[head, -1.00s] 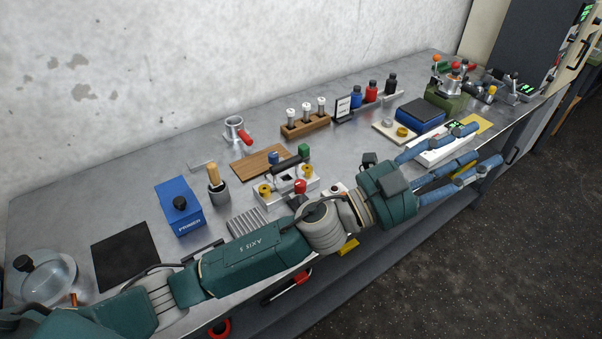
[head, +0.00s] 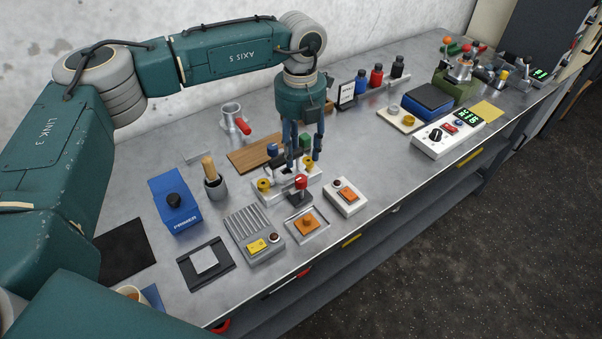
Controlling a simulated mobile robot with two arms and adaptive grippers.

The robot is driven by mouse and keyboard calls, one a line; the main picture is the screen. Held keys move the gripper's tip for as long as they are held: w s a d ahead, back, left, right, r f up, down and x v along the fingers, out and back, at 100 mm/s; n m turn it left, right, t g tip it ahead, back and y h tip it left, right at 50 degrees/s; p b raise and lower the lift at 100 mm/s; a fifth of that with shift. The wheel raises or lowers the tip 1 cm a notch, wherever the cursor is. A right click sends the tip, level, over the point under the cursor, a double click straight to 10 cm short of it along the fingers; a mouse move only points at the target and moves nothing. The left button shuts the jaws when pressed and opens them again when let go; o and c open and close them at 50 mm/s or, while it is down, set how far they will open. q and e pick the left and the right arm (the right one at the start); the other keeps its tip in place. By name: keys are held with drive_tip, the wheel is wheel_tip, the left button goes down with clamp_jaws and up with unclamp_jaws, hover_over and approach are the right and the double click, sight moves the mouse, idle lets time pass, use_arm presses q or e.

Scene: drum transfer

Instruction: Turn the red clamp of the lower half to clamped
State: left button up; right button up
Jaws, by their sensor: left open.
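A pale fixture (head: 270,196) stands near the middle of the bench, with yellow knobs (head: 264,184) on it. A red knob (head: 301,182), which looks like the red clamp, stands at its front on a dark base. A blue knob (head: 272,150) shows at the back of the fixture. My left gripper (head: 304,158) points down over the back right of the fixture, behind the red knob, fingers spread. It partly hides the fixture's dark bar and green part. I cannot tell whether its fingers touch anything. My right gripper is out of view.
A white box with an orange switch (head: 347,195) and a tray with an orange piece (head: 308,225) sit in front. A blue box (head: 176,205) stands left.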

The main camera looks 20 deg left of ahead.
sight(301, 177)
use_arm(q)
wheel_tip(301, 177, down, 9)
drive_tip(key=p, duration=0.3)
drive_tip(key=shift+r, duration=0.15)
drive_tip(key=shift+d+f, duration=0.1)
drive_tip(key=shift+f, duration=0.55)
clamp_jaws()
